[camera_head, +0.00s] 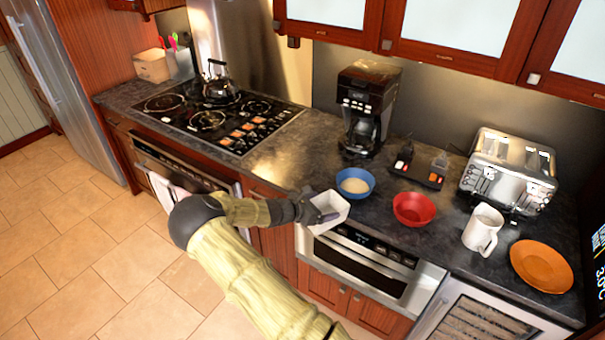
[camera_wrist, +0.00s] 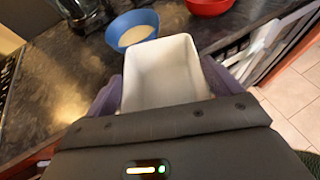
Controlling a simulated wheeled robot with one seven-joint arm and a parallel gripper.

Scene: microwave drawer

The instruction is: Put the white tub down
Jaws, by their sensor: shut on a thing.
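My gripper (camera_head: 316,211) is shut on a white tub (camera_head: 329,205) at the counter's front edge, just in front of the blue bowl. In the wrist view the tub (camera_wrist: 165,72) is between the two fingers, with its open top showing and nothing visible inside. I cannot tell whether the tub's base touches the counter or hangs above it. The blue bowl (camera_head: 355,184) with pale contents stands right behind the tub; it also shows in the wrist view (camera_wrist: 133,29).
The dark counter (camera_head: 287,165) has free room left of the blue bowl. A red bowl (camera_head: 414,209), white mug (camera_head: 483,229), orange plate (camera_head: 541,266) and toaster (camera_head: 508,169) stand to the right. A coffee maker (camera_head: 366,105) is behind. The microwave drawer (camera_head: 364,262) is shut below.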

